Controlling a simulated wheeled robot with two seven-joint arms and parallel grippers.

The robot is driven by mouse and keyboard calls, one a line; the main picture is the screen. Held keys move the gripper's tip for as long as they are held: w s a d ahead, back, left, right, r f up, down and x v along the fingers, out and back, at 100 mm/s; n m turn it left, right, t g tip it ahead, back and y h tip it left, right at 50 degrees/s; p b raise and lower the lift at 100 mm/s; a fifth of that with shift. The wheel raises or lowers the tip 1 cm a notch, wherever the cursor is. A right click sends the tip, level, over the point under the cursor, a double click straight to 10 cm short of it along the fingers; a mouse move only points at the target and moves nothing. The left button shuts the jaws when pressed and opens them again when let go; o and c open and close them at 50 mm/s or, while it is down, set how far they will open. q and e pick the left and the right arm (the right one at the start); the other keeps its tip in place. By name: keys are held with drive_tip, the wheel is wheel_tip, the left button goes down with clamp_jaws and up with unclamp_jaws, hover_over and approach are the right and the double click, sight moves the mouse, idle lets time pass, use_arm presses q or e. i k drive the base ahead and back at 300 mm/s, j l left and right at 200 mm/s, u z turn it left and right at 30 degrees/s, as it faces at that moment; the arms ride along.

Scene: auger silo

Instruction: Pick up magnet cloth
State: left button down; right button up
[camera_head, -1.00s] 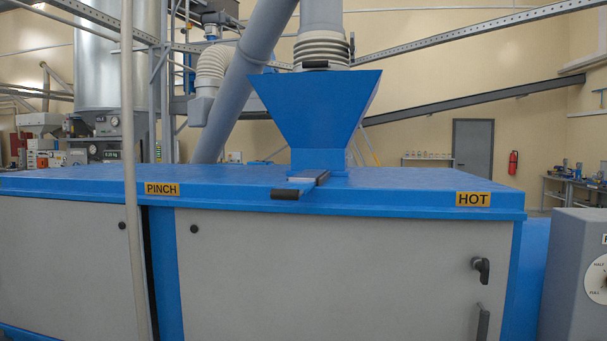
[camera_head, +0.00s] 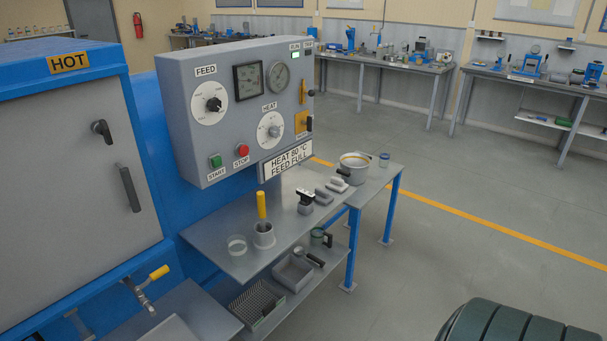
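I cannot pick out a magnet cloth for certain. On the grey side table (camera_head: 225,228) stand small items: a block with a black handle (camera_head: 305,200), small grey pieces (camera_head: 324,196) beside it, a metal cup (camera_head: 264,236) with a yellow-handled tool (camera_head: 261,205) at it, and a clear ring-shaped dish (camera_head: 237,245). Any of the small grey pieces could be a cloth, but they are too small to tell. Neither of my grippers is in view.
A control box (camera_head: 235,105) hangs above the table. A pot (camera_head: 355,168) stands at the table's far end. The lower shelf holds grey trays (camera_head: 293,273). A dark ribbed object (camera_head: 515,328) is at the bottom right. Open floor (camera_head: 430,235) lies right of the table.

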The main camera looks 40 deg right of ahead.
sight(322, 196)
drive_tip(key=z, duration=1.6)
drive_tip(key=i+l+u, duration=0.1)
drive_tip(key=i+l, duration=0.25)
drive_tip(key=i+l+u, duration=0.1)
drive_tip(key=i+l, duration=0.25)
drive_tip(key=i+l+u, duration=0.15)
drive_tip(key=i+l, duration=0.2)
drive_tip(key=i+l+u, duration=0.1)
drive_tip(key=i+l, duration=0.2)
drive_tip(key=l, duration=0.2)
drive_tip(key=i+l+u, duration=0.1)
drive_tip(key=i+l, duration=0.2)
drive_tip(key=l, duration=0.2)
drive_tip(key=i+l+u, duration=0.1)
drive_tip(key=i+l, duration=0.2)
drive_tip(key=l, duration=0.15)
